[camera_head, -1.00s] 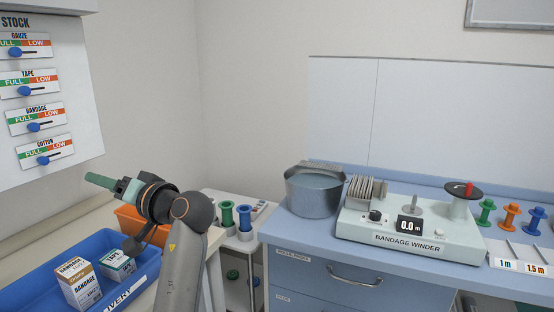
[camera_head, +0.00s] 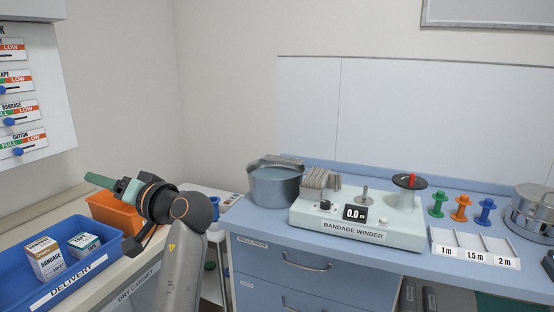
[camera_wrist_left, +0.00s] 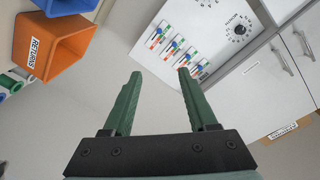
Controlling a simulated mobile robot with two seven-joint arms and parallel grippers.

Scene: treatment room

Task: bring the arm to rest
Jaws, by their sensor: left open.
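My left gripper (camera_head: 101,181) is raised at the left of the head view, its green fingers pointing left, over the counter near the delivery tray. In the left wrist view its two green fingers (camera_wrist_left: 158,95) are apart with nothing between them. My left arm reaches up from the bottom of the head view. My right gripper is not in view.
A blue delivery tray (camera_head: 97,275) with two boxes and an orange bin (camera_head: 104,208) stand close to my left arm. A metal pot (camera_head: 274,187) and a bandage winder (camera_head: 385,226) stand on the blue counter. The stock board (camera_head: 50,90) hangs at left.

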